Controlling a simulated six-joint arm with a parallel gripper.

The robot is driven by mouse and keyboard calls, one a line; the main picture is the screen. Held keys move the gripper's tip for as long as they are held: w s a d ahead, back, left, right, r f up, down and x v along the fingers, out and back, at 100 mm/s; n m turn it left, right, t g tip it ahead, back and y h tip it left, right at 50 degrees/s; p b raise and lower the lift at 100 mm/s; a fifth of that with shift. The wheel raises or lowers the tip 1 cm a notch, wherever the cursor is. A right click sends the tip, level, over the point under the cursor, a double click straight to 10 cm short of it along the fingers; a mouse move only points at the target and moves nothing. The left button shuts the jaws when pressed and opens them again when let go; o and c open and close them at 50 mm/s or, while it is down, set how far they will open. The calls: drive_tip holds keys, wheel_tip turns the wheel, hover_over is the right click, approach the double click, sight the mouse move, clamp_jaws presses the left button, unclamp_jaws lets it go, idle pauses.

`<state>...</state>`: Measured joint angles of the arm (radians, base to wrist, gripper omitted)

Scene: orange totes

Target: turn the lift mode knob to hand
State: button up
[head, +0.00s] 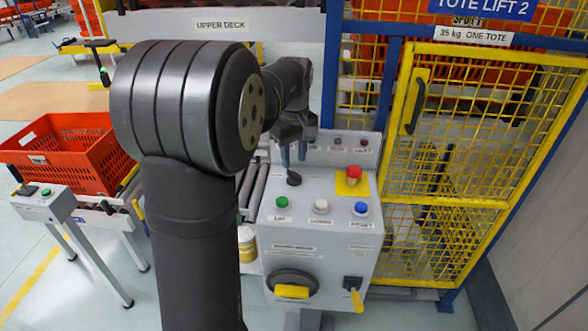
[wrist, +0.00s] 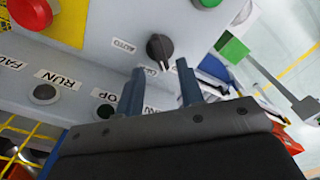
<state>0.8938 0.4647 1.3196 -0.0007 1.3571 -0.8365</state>
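The lift mode knob (head: 294,178) is a small black knob on the sloped top of the grey control box (head: 330,260). In the wrist view the knob (wrist: 160,47) has a white pointer mark at its lower end, beside a partly hidden label that seems to read OFF (wrist: 152,71). The AUTO label (wrist: 124,46) lies left of it. Another label below is mostly covered by a finger, so I cannot read it in full. My gripper (head: 292,152) is over the knob with its two blue fingers apart. In the wrist view the fingertips (wrist: 160,66) are empty and stop short of the knob.
A red emergency button (head: 353,174) on a yellow plate sits right of the knob. Green (head: 282,202), white (head: 321,206) and blue (head: 361,208) buttons line the box's front. A yellow mesh gate (head: 460,150) stands right; an orange tote (head: 70,150) is at left.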

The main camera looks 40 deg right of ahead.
sight(294, 172)
drive_tip(key=shift+f, duration=2.35)
